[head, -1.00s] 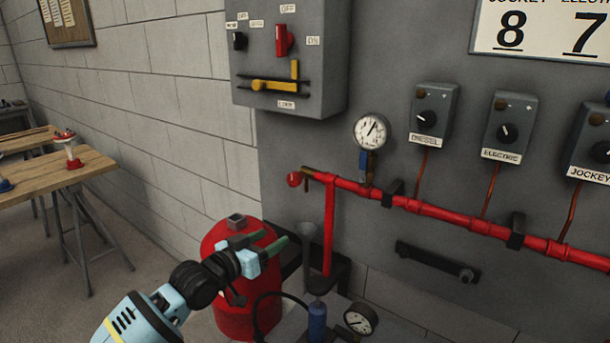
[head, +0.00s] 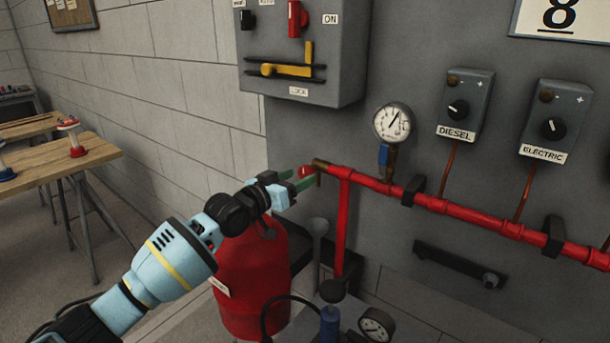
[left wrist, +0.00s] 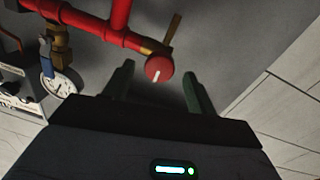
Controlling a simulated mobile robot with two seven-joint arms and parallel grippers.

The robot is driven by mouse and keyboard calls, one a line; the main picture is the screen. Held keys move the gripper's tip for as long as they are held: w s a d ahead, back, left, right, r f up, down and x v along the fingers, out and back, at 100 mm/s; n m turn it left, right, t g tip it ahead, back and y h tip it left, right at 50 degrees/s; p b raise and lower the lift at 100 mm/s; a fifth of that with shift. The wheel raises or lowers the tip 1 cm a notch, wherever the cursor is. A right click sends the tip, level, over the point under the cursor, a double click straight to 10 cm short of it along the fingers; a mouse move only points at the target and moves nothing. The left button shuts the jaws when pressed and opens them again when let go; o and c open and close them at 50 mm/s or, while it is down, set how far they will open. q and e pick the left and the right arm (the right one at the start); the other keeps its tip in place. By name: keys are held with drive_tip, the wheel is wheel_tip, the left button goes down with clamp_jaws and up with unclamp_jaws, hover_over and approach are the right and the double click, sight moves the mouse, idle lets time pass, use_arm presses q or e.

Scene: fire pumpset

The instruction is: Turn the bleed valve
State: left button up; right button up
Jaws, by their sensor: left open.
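The bleed valve shows as a round red knob (head: 306,171) with brass behind it, at the left end of the red pipe. In the left wrist view the red knob (left wrist: 160,68) has a white mark and sits just beyond and between my fingertips. My left gripper (head: 292,180) is open, its green fingers pointing at the knob. In the left wrist view the gripper (left wrist: 158,80) has a finger on each side of the knob, with gaps visible. I cannot tell whether the tips reach past its face. My right gripper is not in view.
The red pipe (head: 438,202) runs right along the grey panel. A pressure gauge (head: 392,122) with a blue-handled valve stands above it. A grey control box (head: 345,50) hangs above. A red tank (head: 250,275) stands below my left arm. A funnel (head: 318,229) is below the knob.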

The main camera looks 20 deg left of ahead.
sight(303, 175)
use_arm(q)
drive_tip(key=shift+x, duration=1.7)
drive_tip(key=c, duration=1)
